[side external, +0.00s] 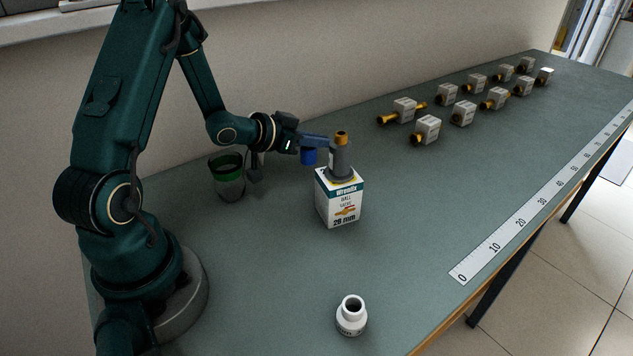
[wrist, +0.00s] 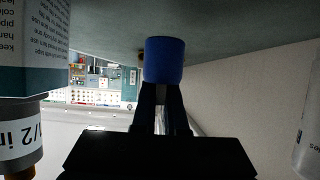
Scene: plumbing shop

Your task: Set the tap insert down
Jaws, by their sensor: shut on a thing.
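My gripper (side external: 318,141) is shut on a blue cylindrical piece, which I take to be the tap insert (side external: 308,157). In the wrist view my gripper (wrist: 162,95) has its dark fingers at the base of the blue tap insert (wrist: 165,60).
A white valve box (side external: 339,202) carries a grey piece with an orange top (side external: 341,160), close beside my gripper. A green-banded cup (side external: 229,178) stands left. Several small boxes with brass fittings line the far bench. The right middle is clear.

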